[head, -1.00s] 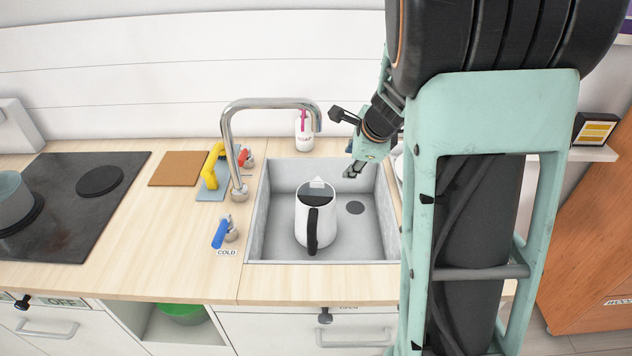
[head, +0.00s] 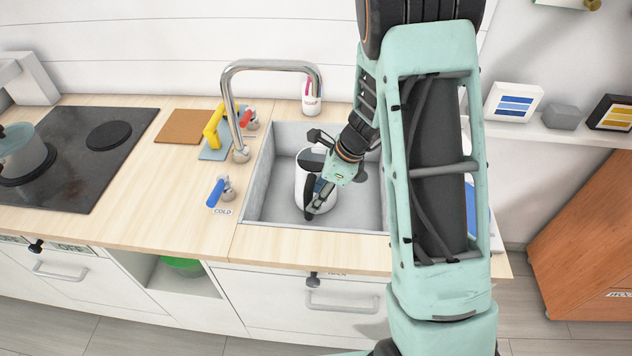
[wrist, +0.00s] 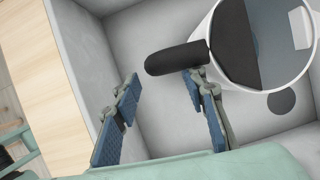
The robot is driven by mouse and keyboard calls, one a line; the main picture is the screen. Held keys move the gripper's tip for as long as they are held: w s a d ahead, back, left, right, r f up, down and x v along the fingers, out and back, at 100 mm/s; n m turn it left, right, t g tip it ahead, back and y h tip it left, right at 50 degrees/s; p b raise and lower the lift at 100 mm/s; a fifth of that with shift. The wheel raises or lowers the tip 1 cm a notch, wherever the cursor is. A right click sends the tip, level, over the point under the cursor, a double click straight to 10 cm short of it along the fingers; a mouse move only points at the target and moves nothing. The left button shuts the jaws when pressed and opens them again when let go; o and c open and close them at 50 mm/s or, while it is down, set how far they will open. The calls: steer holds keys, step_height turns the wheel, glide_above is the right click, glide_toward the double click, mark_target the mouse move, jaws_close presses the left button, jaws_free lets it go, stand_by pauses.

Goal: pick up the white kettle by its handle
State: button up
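The white kettle (head: 299,178) stands upright in the grey sink (head: 254,194), its black handle (head: 309,190) towards the front. In the wrist view the kettle (wrist: 292,76) is at the upper right, and its handle (wrist: 174,59) sticks out to the left. My gripper (head: 321,199) is down in the sink beside the handle and partly covers the kettle in the head view. In the wrist view my gripper (wrist: 163,82) is open, its two fingers apart with nothing between the pads. The handle lies just beyond the fingertips, nearer the right finger; contact cannot be told.
The chrome faucet (head: 229,100) arches over the sink's back left. The sink walls are close around my gripper.

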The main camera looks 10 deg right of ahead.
steer(key=shift+x, duration=2.75)
steer(key=shift+a, duration=0.15)
jaws_close()
steer(key=shift+r, duration=0.1)
